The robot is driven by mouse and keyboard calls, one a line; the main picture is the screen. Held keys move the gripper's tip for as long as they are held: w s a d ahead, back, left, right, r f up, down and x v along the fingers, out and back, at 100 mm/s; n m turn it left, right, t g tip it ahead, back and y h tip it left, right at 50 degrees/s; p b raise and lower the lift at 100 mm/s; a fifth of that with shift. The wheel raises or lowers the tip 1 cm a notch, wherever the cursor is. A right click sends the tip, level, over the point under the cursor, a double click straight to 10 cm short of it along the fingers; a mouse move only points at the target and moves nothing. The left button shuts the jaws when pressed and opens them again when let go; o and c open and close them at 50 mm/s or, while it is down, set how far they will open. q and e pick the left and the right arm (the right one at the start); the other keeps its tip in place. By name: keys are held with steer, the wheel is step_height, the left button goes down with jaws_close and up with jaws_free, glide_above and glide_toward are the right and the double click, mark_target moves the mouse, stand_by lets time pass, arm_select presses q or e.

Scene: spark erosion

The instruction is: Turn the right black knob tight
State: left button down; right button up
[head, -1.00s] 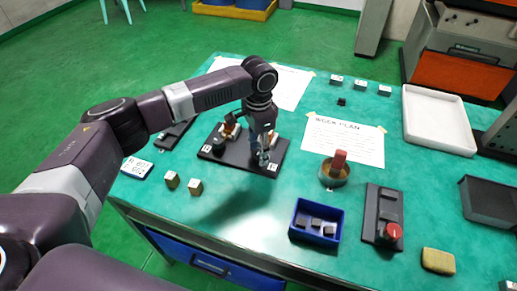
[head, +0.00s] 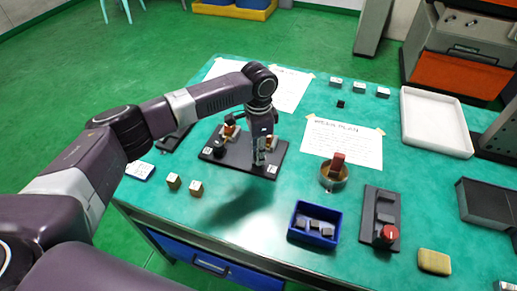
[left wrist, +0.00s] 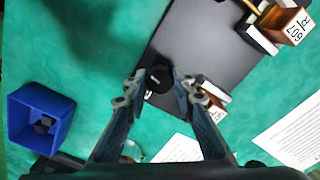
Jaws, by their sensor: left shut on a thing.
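A dark fixture plate (head: 240,156) lies on the green table and carries two stations. The left black knob (head: 219,151) stands on its left part. An orange-and-white labelled block (left wrist: 292,27) is held at a station on the plate. My right gripper is not in view.
A blue bin (head: 315,224) with dark pieces, a round dish (head: 334,177) and a panel with a red knob (head: 386,234) stand to the right. Two small wooden cubes (head: 184,185) lie front left. The table between the cubes and bin is clear.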

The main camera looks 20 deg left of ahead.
arm_select(q)
steer(key=shift+r+m+p, duration=0.2)
steer(key=shift+m+p, duration=0.45)
steer(key=shift+m, duration=0.25)
steer(key=m+p, duration=0.1)
steer(key=m, duration=0.1)
steer(key=shift+m, duration=0.4)
steer(key=m+p, duration=0.1)
steer(key=m, duration=0.1)
steer(key=shift+f+m, duration=0.1)
steer(key=shift+m, duration=0.2)
steer(key=m+p, duration=0.1)
steer(key=m, duration=0.1)
steer(key=shift+m, duration=0.4)
steer(key=m, duration=0.4)
steer(key=shift+w+m, duration=0.1)
steer(key=shift+m, duration=0.2)
steer(key=m, duration=0.5)
steer(key=shift+m, duration=0.3)
steer(key=c, duration=1.6)
jaws_free()
